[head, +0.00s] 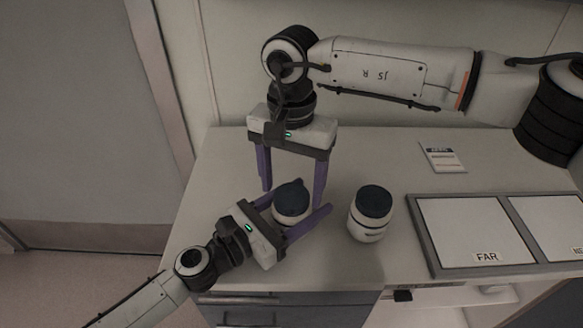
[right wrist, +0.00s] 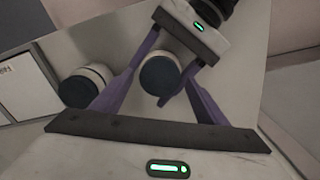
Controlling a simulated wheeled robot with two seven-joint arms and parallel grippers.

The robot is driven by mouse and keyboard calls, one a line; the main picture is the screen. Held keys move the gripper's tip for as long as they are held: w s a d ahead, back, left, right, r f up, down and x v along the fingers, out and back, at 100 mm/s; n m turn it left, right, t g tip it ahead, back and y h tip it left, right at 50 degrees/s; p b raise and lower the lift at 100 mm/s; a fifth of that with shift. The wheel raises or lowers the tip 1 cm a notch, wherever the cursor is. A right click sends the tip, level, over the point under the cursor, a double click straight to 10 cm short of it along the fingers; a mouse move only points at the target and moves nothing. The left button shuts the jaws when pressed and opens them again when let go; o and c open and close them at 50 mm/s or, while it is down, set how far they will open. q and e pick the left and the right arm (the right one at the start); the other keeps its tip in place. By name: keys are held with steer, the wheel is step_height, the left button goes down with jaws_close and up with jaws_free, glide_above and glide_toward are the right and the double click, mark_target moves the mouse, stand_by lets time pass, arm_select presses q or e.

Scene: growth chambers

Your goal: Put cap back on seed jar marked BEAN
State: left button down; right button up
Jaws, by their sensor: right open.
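A white jar with a dark round cap (head: 291,194) on top stands near the front left of the counter. Its cap also shows in the right wrist view (right wrist: 160,76). My left gripper (head: 313,198) comes from the lower left, its purple fingers closed against both sides of this jar. My right gripper (head: 291,188) is above it, pointing down, with its fingers apart on either side of the cap. A second white jar (head: 366,228) with a dark cap (head: 374,201) stands to the right. Its label is too small to read, and the first jar's label is hidden.
A grey-framed tray (head: 419,238) with white panels, one marked FAR, lies to the right. A small printed card (head: 442,157) lies at the back. The counter (head: 230,165) is clear at the back left. Its front edge is close to the jars, with drawers below.

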steer(key=shift+f, duration=0.45)
steer(key=shift+c, duration=0.2)
steer(key=c, duration=1)
steer(key=m, duration=0.4)
steer(key=shift+m, duration=0.4)
steer(key=shift+c, duration=0.3)
steer(key=m, duration=1.2)
steer(key=shift+m, duration=0.4)
steer(key=m, duration=0.7)
steer(key=shift+m, duration=0.4)
steer(key=o, duration=1.2)
